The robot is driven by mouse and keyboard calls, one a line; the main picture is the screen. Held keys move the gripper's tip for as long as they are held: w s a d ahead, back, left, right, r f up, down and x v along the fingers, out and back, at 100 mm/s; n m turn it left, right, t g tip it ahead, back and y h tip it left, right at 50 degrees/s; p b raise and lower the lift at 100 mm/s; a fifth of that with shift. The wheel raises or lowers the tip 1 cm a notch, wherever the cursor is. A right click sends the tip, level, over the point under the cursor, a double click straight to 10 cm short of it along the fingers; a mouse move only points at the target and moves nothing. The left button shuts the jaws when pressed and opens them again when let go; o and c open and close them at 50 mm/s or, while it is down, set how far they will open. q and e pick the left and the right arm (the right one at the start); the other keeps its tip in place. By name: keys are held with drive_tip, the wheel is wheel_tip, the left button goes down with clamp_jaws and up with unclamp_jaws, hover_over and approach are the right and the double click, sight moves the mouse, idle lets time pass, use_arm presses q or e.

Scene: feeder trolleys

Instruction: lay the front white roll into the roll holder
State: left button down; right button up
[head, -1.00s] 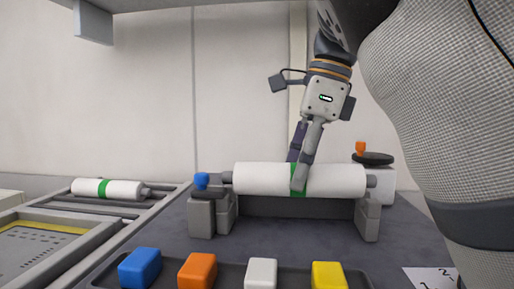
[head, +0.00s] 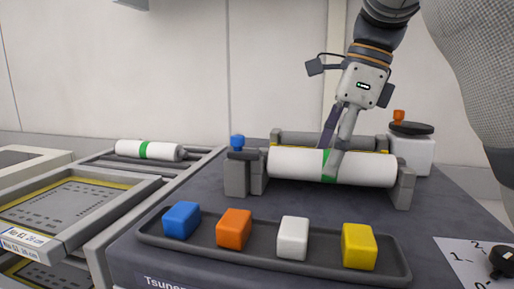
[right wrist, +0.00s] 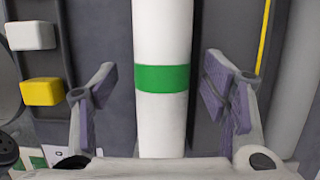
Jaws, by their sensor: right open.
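The front white roll (head: 290,164) with a green band lies level in the grey roll holder (head: 403,188), its ends between the end posts. My right gripper (head: 331,154) reaches down to the roll at its green band. In the right wrist view the fingers of the gripper (right wrist: 160,78) stand open on both sides of the roll (right wrist: 162,125), with a gap on each side. A second white roll (head: 130,149) with a green band lies on the trolley at the left. My left gripper is not in view.
A dark tray (head: 150,232) with blue, orange, white and yellow blocks lies in front of the holder. A blue knob (head: 237,142) tops the left post. A white unit with a black wheel (head: 411,128) stands behind right. A numbered dial card (head: 468,262) lies front right.

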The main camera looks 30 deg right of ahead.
drive_tip(key=v, duration=1.2)
